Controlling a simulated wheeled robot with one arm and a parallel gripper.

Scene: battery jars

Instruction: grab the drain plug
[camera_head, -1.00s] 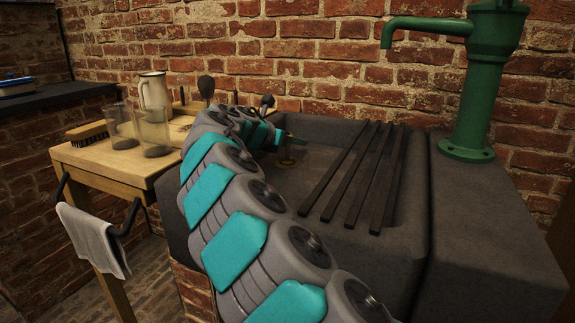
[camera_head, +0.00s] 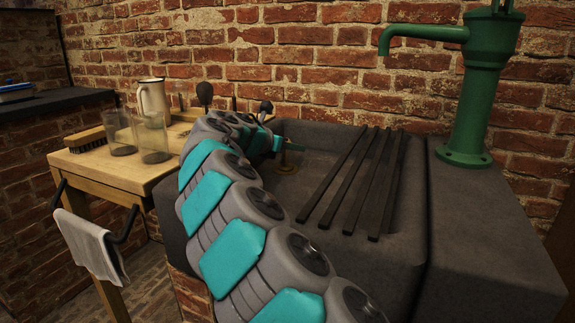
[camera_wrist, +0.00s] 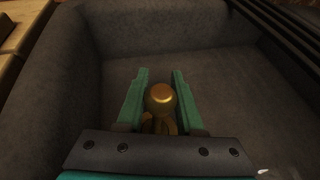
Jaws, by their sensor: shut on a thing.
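The drain plug (camera_wrist: 160,98), with a round brass knob on top, sits between the two green fingers of my gripper (camera_wrist: 160,82) in the wrist view. My gripper is shut on it, with a finger on either side. More brass shows just behind the knob, partly hidden by it. In the head view my gripper (camera_head: 284,153) is low inside the dark stone sink (camera_head: 325,252), near its back left. A small brass piece (camera_head: 286,168) shows under the fingers at the basin floor. I cannot tell whether the plug is clear of the drain.
Several dark bars (camera_head: 345,180) lie across the sink to the right of my gripper. A green pump (camera_head: 480,85) stands on the right ledge. A wooden table (camera_head: 105,172) on the left holds glass jars (camera_head: 155,140), a pitcher (camera_head: 151,98) and a brush (camera_head: 86,140).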

